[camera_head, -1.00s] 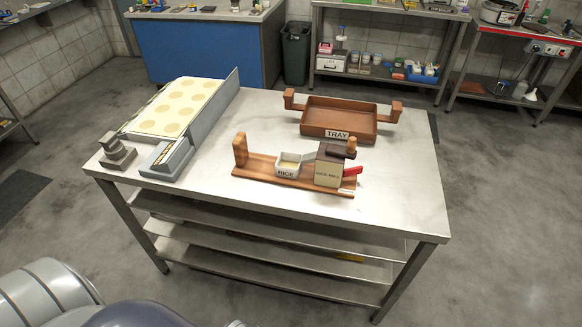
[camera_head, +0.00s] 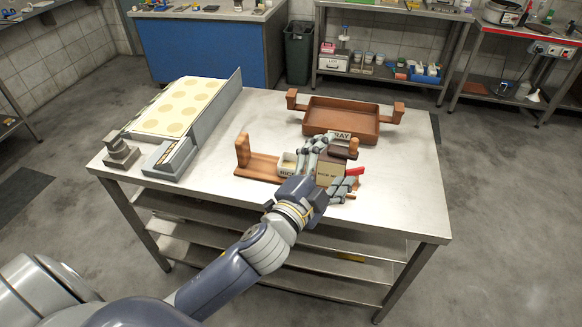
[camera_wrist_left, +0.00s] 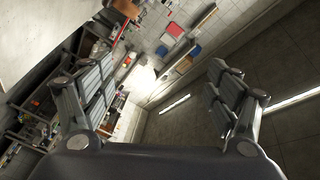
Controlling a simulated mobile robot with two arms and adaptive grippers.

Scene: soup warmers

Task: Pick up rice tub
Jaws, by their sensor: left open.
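The rice tub (camera_head: 287,164) is a small white container labelled RICE, with pale contents. It sits on a wooden stand (camera_head: 257,168) on the steel table, beside the rice mill (camera_head: 328,171) with its red handle. My left gripper (camera_head: 329,166) is open and empty. In the head view its fingers spread across the mill, to the right of the tub, and one finger covers the tub's right part. How high it is above the mill I cannot tell. The left wrist view shows its spread fingers (camera_wrist_left: 163,88) with no tub between them. My right gripper is not in view.
A brown tray (camera_head: 341,117) lies behind the mill. A grey-framed board with pale round spots (camera_head: 183,107) and a small grey block device (camera_head: 121,153) stand at the table's left. The table's (camera_head: 410,205) front right corner is bare.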

